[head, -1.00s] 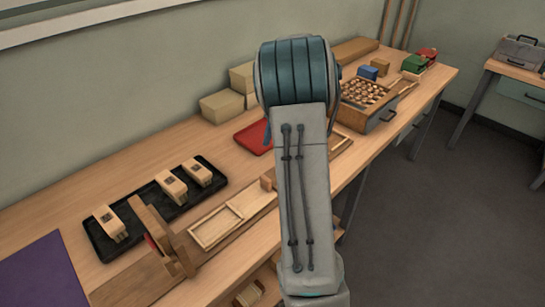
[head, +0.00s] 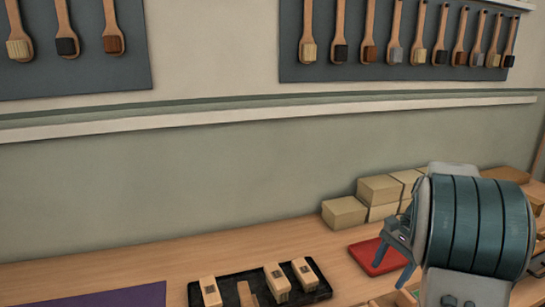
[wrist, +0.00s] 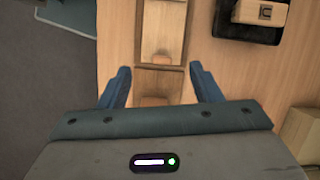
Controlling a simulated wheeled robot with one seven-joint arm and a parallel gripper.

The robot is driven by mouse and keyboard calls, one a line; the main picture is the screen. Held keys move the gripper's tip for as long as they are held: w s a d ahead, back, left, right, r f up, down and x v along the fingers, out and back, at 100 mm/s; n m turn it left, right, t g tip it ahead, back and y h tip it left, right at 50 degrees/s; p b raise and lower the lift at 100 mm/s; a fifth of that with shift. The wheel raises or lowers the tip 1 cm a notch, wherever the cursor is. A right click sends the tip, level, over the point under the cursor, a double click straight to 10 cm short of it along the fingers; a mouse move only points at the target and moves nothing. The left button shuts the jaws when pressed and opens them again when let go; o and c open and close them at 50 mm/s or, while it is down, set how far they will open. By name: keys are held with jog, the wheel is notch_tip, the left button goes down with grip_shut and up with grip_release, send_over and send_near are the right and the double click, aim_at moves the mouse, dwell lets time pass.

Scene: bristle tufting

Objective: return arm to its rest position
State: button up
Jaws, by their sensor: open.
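My arm shows at the lower right of the head view, its large teal-banded joint in front of the bench. My gripper (head: 389,268) extends left from it, fingers apart and nothing seen between them. In the wrist view my gripper's two blue fingers (wrist: 160,70) are spread wide, above a wooden fixture (wrist: 182,45) on the bench. No object is held in the jaws.
A black tray (head: 237,276) with several light wooden blocks is left of the arm. A red pad (head: 370,257) lies near the gripper. Boxes (head: 343,212) stand against the wall. Brushes hang on wall boards (head: 290,50). Bare bench (head: 130,262) lies at left.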

jog(key=s+a+r+n+t+h, duration=0.1)
jog(key=s+a+n+h, duration=0.1)
jog(key=s+a+n, duration=0.4)
jog(key=s+a+r+n+t+h+p, duration=0.1)
jog(key=s+a+r+n+t, duration=0.1)
jog(key=s+a+n, duration=0.4)
jog(key=s+a, duration=0.3)
jog(key=s, duration=0.3)
jog(key=shift+s+t+h, duration=0.3)
jog(key=shift+s+h, duration=0.1)
